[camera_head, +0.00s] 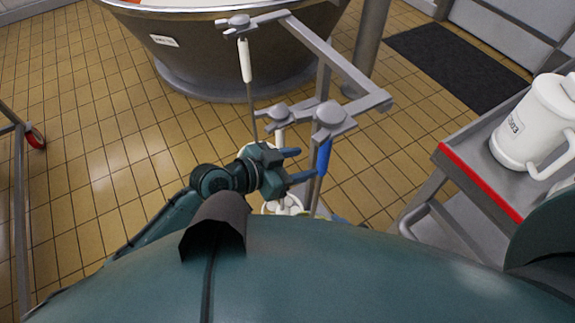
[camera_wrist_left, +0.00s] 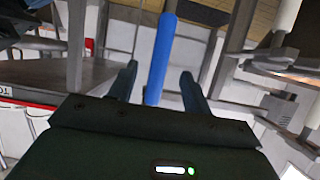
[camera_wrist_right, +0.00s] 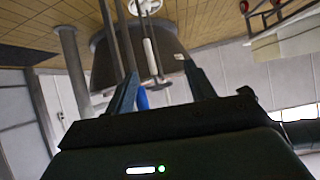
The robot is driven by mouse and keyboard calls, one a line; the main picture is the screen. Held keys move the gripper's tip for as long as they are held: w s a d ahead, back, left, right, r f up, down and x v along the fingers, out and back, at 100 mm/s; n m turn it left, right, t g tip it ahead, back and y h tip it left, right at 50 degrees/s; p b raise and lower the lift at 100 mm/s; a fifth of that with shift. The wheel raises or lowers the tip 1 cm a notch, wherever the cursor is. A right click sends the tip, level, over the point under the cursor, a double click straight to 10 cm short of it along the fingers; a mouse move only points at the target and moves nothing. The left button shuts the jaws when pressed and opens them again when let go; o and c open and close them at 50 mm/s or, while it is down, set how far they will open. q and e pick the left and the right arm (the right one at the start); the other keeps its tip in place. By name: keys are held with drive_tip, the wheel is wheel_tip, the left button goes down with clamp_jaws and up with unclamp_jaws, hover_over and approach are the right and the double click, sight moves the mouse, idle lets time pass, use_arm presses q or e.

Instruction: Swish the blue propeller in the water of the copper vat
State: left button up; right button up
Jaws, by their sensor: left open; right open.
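The blue propeller's handle (camera_head: 323,157) hangs upright from the metal rack (camera_head: 335,65); its lower end is hidden. My left gripper (camera_head: 295,164) is open, its fingers pointing at the handle from the left. In the left wrist view the blue handle (camera_wrist_left: 161,55) appears in line with the gap between the open fingers (camera_wrist_left: 158,82); the gripper is not closed on it. My right gripper (camera_wrist_right: 158,82) is open and empty in its own wrist view, with a bit of blue (camera_wrist_right: 142,98) farther off between its fingers. The copper vat (camera_head: 230,45) stands at the back.
A white-handled tool (camera_head: 244,60) hangs at the rack's left end. A grey cart (camera_head: 470,165) with a red edge carries a white jug (camera_head: 535,125) on the right. A dark mat (camera_head: 455,65) lies behind it.

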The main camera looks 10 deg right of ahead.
sight(318, 160)
use_arm(q)
drive_tip(key=b+x, duration=0.3)
drive_tip(key=x, duration=0.3)
drive_tip(key=shift+f, duration=0.2)
drive_tip(key=shift+w+d+f+b, duration=0.1)
drive_tip(key=shift+w+d+b, duration=0.05)
drive_tip(key=shift+d+b, duration=0.15)
drive_tip(key=shift+w+d+f+b, duration=0.1)
drive_tip(key=shift+d+b, duration=0.1)
drive_tip(key=shift+d, duration=0.25)
use_arm(e)
drive_tip(key=shift+w+a+f+t+y, duration=0.4)
drive_tip(key=shift+w+a+f, duration=0.05)
drive_tip(key=shift+w+f, duration=0.1)
drive_tip(key=shift+r, duration=0.15)
use_arm(q)
drive_tip(key=shift+c, duration=0.7)
clamp_jaws()
use_arm(e)
drive_tip(key=shift+s, duration=0.1)
